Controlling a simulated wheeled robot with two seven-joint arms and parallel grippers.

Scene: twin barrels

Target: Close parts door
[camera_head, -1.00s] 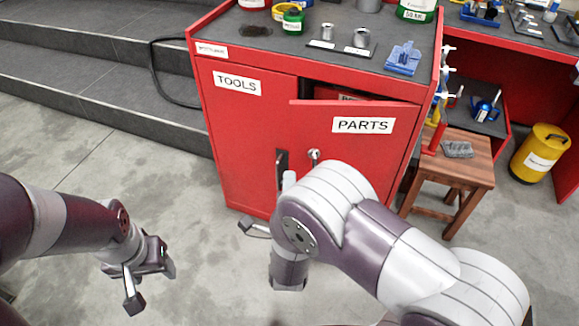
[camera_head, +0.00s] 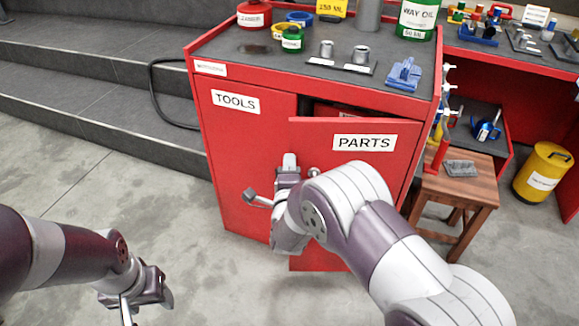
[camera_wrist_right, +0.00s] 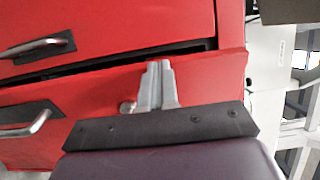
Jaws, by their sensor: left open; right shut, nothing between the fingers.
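The red PARTS door (camera_head: 363,128) is ajar on the cabinet, its left edge standing out from the front with a dark gap above it. The TOOLS door (camera_head: 236,103) beside it looks closed. My right gripper (camera_head: 289,161) is shut and empty in front of the doors, near the PARTS door's left edge. The right wrist view shows its closed fingers (camera_wrist_right: 158,82) over red panels, with a dark gap and two metal handles to the left. Whether the fingers touch the door cannot be told. My arm hides the door's lower part. My left gripper (camera_head: 150,305) is open, low at left, away from the cabinet.
The cabinet top (camera_head: 285,60) holds cans, tape rolls and metal parts. A wooden stool (camera_head: 455,190) stands right of the cabinet, with a yellow canister (camera_head: 543,172) beyond. Grey steps (camera_head: 90,90) rise behind at left. The floor at left is clear.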

